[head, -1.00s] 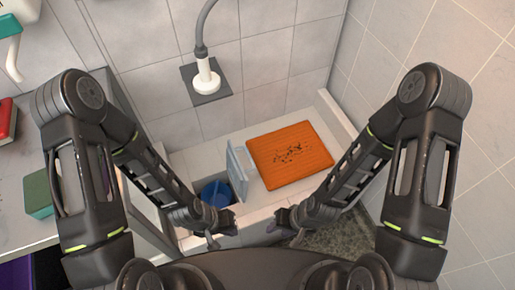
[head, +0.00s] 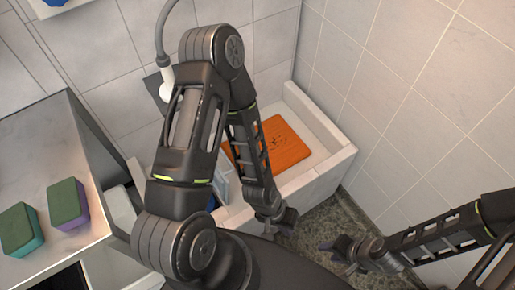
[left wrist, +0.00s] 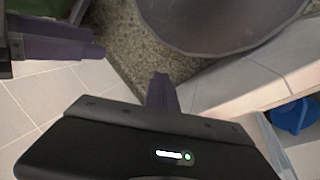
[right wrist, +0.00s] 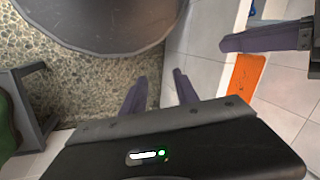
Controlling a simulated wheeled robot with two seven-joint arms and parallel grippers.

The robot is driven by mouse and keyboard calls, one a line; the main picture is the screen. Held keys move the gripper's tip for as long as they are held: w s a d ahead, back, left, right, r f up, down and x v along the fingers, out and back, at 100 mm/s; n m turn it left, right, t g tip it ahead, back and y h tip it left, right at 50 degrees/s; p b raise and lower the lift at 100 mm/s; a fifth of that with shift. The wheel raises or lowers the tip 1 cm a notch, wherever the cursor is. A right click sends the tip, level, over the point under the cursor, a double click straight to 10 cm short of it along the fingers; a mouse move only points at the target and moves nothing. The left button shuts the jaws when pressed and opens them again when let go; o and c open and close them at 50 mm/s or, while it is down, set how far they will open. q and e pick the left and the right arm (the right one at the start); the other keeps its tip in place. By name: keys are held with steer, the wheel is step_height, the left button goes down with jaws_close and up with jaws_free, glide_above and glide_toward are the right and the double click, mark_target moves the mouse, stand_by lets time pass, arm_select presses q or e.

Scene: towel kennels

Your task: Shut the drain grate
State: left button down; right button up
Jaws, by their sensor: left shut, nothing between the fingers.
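The drain grate looks to be the pale upright panel (head: 221,186) at the left end of the white wash basin, standing open. My left arm hides much of it. A pale panel edge (left wrist: 262,135) shows at the lower right of the left wrist view, beside a blue round object (left wrist: 296,116). My left gripper (head: 287,222) is shut and empty in front of the basin's front wall, apart from the panel. My right gripper (head: 343,246) is open and empty over the speckled floor, right of the left one; its spread fingers (right wrist: 160,93) show in the right wrist view.
An orange ridged mat (head: 285,145) with dark specks lies in the basin (head: 327,170). A shower hose (head: 163,45) hangs on the tiled wall. A counter (head: 80,130) at left holds two sponges (head: 68,203). Speckled floor (head: 325,215) lies free before the basin.

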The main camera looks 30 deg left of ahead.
arm_select(q)
steer(key=shift+d, duration=0.1)
arm_select(e)
steer(key=shift+d, duration=0.1)
steer(key=shift+o, duration=0.4)
steer(key=shift+o, duration=0.7)
steer(key=shift+f, duration=0.1)
steer(key=shift+o, duration=1.2)
step_height(320, 180, down, 4)
steer(key=b, duration=0.3)
steer(key=shift+r+b, duration=0.25)
steer(key=shift+b, duration=0.1)
arm_select(q)
steer(key=w+a+f+m+y+b, duration=0.2)
steer(key=w+a+m+b, duration=0.25)
steer(key=w+a, duration=0.95)
steer(key=w+a+r+m+g+y+b, duration=0.1)
steer(key=w+a+r, duration=0.2)
steer(key=a+r, duration=0.2)
steer(key=w+a+r+m+g+y+b, duration=0.1)
steer(key=w+a+r, duration=0.3)
steer(key=a, duration=0.4)
steer(key=shift+a+r+m+y+b, duration=0.35)
steer(key=shift+m+y+b, duration=0.2)
steer(key=shift+b, duration=0.2)
arm_select(e)
step_height(320, 180, down, 8)
